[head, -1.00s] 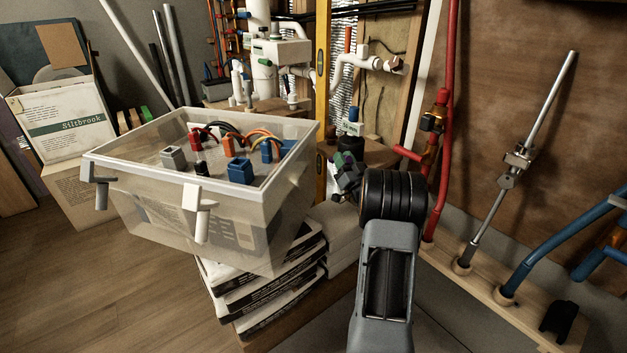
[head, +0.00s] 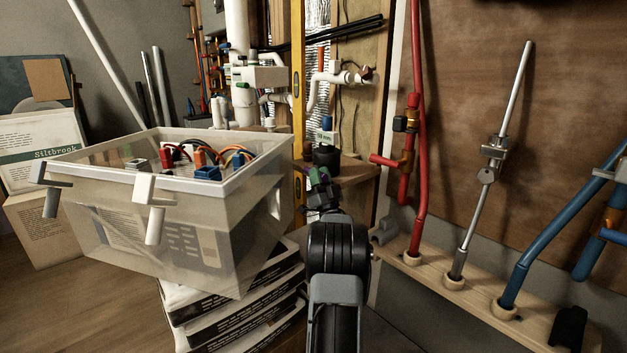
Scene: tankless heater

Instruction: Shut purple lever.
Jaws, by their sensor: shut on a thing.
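My gripper (head: 317,183) is small and far from the camera, beyond my dark arm, which reaches up from the bottom middle. It is in front of and just below a black round fitting (head: 326,156). Green and purple patches show at the gripper. I cannot tell whether the purple is the lever or part of the gripper. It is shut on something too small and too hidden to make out. No purple lever shows clearly elsewhere, so its position cannot be told.
A clear plastic bin (head: 180,225) with coloured connectors stands on stacked bags (head: 235,315) left of my arm. Red pipes (head: 417,130), a metal rod valve (head: 490,160) and blue pipes (head: 550,235) rise from a wooden rail at right. A wooden ledge (head: 355,175) lies behind the gripper.

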